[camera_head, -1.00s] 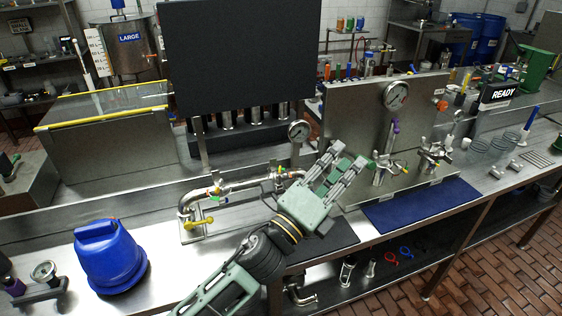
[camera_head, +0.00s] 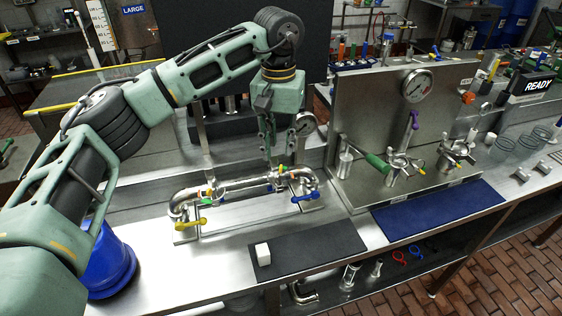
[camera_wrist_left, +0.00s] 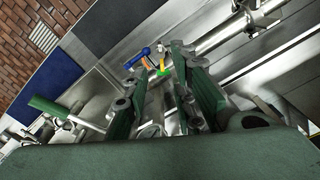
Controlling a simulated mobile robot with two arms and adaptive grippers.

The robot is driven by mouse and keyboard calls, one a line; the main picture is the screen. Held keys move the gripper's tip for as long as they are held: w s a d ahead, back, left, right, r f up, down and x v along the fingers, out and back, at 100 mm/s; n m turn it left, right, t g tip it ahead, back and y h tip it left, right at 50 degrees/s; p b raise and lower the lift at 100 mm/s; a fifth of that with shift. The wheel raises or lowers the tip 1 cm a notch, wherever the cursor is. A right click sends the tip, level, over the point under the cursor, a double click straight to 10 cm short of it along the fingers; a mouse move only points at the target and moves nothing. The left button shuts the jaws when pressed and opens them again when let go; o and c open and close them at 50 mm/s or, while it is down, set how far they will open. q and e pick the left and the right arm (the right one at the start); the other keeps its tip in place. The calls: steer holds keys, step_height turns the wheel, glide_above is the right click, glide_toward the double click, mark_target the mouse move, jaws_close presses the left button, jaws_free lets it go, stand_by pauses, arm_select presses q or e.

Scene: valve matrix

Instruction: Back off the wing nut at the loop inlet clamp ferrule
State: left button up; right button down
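My left gripper (camera_head: 268,155) points down over the steel pipe loop (camera_head: 240,186), close to its right part. Near the fingertips is a clamp with small coloured wing nuts (camera_head: 281,170), orange and yellow-green in the wrist view (camera_wrist_left: 161,69); contact cannot be told. Another coloured clamp (camera_head: 207,193) is at the loop's left end. I cannot tell which is the inlet clamp. The right gripper is not in view.
A blue-handled valve (camera_head: 305,197) and a yellow-handled valve (camera_head: 190,225) sit on the loop. A gauge (camera_head: 305,124) stands behind it. A steel panel (camera_head: 400,110) with valves is at right.

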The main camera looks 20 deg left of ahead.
mark_target(279, 171)
arm_select(q)
steer(key=shift+a+f, duration=0.2)
step_height(279, 171, down, 6)
steer(key=shift+d+f+p, duration=0.1)
steer(key=shift+p, duration=1)
steer(key=shift+s+f, duration=0.1)
steer(key=shift+f, duration=0.3)
steer(key=shift+c, duration=0.3)
jaws_close()
